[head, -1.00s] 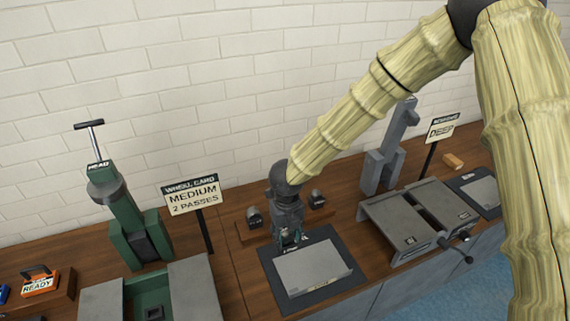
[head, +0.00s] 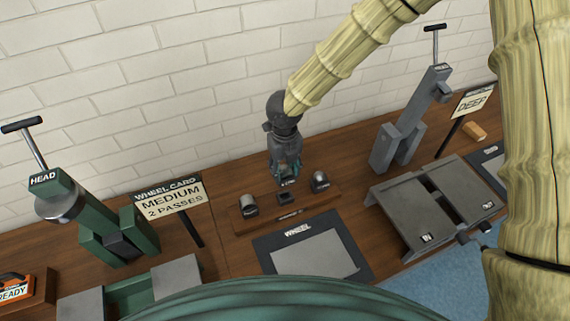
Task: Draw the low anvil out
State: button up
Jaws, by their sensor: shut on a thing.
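My gripper (head: 287,172) points down over the wooden anvil rack (head: 327,204). It is shut on a small dark piece with pale lettering (head: 288,183), apparently the low anvil. The lettering is too small to read, and the fingers hide most of the piece. Below it, the rack's middle place shows a dark square (head: 285,198). A rounded dark anvil (head: 248,205) stands on the rack to the left and another (head: 320,181) to the right.
A dark mat marked WHEEL (head: 265,252) lies in front of the rack. A green machine marked HEAD (head: 130,222) and a card reading MEDIUM, 2 PASSES (head: 170,200) stand left. A grey machine (head: 405,125) and slotted grey table (head: 400,207) stand right.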

aim_at(285, 180)
jog(key=shift+s+r, duration=0.15)
jog(key=shift+s, duration=0.05)
jog(key=shift+w+f, duration=0.3)
jog(key=shift+w, duration=0.25)
jog(key=shift+f, duration=0.15)
jog(key=shift+s+f, duration=0.3)
jog(key=shift+s, duration=0.05)
jog(key=shift+w+f+b, duration=0.2)
jog(key=shift+f+b, duration=0.4)
jog(key=shift+f, duration=0.45)
jog(key=shift+s+f+b, duration=0.15)
jog(key=shift+f+b, duration=0.3)
jog(key=shift+f, duration=0.9)
jog(key=shift+p, duration=0.4)
